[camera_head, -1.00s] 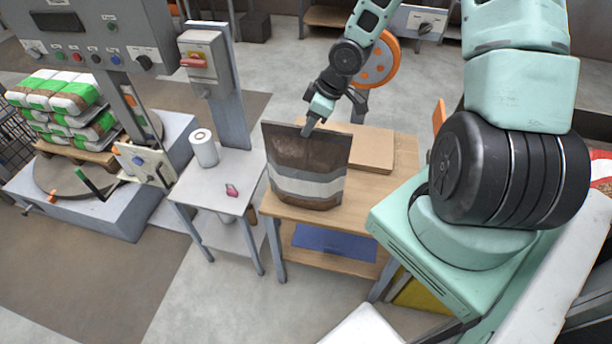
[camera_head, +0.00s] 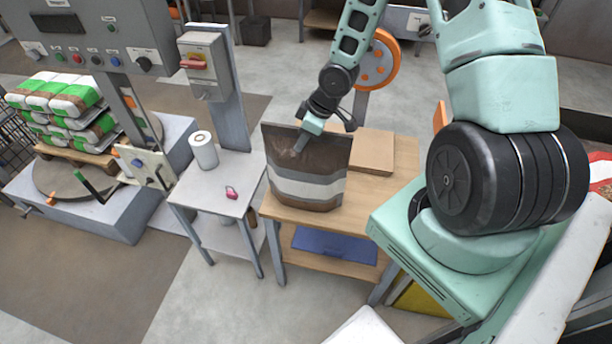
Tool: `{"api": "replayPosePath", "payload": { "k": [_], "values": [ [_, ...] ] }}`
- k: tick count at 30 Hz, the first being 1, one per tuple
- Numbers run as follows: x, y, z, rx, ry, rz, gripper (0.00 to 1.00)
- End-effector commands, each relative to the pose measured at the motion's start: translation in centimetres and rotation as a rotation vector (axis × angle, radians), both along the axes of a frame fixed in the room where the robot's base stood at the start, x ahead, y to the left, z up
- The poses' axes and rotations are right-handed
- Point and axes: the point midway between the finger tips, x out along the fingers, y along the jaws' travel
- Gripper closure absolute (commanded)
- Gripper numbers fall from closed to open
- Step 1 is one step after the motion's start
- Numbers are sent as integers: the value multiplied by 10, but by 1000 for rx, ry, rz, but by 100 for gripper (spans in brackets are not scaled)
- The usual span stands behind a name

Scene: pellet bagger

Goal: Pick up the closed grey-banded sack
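The brown sack with a pale grey band (camera_head: 306,187) stands upright on the wooden table (camera_head: 350,222), near its left side. Its top edge looks flat and closed. My gripper (camera_head: 300,144) reaches down at the sack's top from above and behind. The other finger is hidden, so I cannot tell whether the sack's top is between the fingers or gripped.
A flat cardboard-coloured stack (camera_head: 372,152) lies behind the sack on the right. A small grey table (camera_head: 215,180) with a white roll (camera_head: 203,150) and a pink item (camera_head: 231,192) stands close on the left. A control post (camera_head: 228,95) rises behind it.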

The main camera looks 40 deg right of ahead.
Motion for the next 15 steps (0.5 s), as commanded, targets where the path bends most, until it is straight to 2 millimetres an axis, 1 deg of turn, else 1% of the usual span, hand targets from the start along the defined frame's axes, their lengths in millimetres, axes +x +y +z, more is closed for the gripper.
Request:
{"api": "replayPosePath", "payload": {
  "k": [15],
  "values": [
    [0, 0, -5, 0, 0, 1, 65]
  ]
}}
